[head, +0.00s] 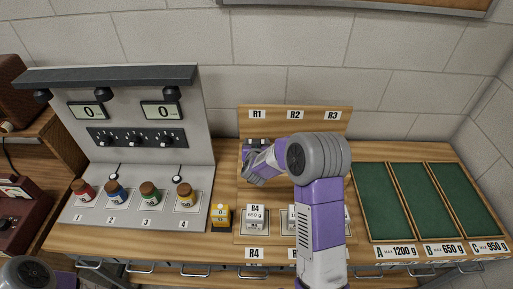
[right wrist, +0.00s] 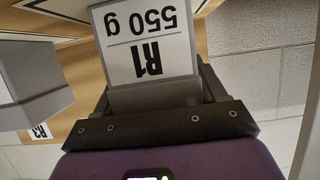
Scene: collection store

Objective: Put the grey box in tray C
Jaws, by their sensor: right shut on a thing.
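My right gripper (head: 250,153) is at the rack's upper left, under the R1 label. In the right wrist view its jaws (right wrist: 157,92) are shut on a grey box (right wrist: 150,45) with a white label reading R1, 550 g. In the head view my gripper and arm mostly hide this box. I cannot tell whether it still touches the rack. Tray C (head: 465,195) is the rightmost of three green-lined trays, marked max 950 g, and looks empty. My left gripper is not in view.
Tray A (head: 385,200) and tray B (head: 428,198) lie left of tray C, both empty. A grey box labelled R4, 650 g (head: 256,222) stands in the rack's front row.

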